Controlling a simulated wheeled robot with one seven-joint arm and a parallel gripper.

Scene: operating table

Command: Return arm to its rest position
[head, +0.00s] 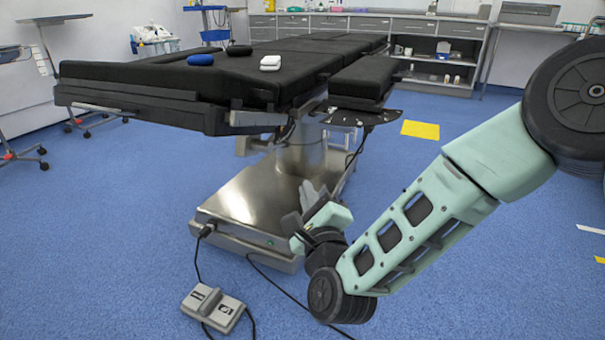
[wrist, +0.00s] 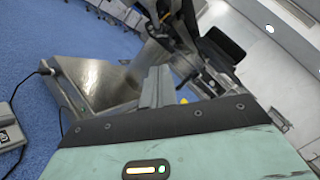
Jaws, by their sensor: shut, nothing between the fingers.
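My arm reaches in from the right of the head view, its links mint green with dark joints. My gripper (head: 311,193) hangs low in front of the operating table's steel base (head: 245,200), below the tabletop. In the wrist view the fingers of my gripper (wrist: 158,80) are together, with nothing between them. The black padded operating table (head: 140,80) stands behind and above my gripper. I cannot tell whether my gripper touches the base.
A blue item (head: 201,59), a white item (head: 270,62) and a black item (head: 239,50) lie on the table. A grey foot pedal (head: 212,309) with cables lies on the blue floor. Cabinets (head: 340,25) line the back. Floor at the right is mostly open.

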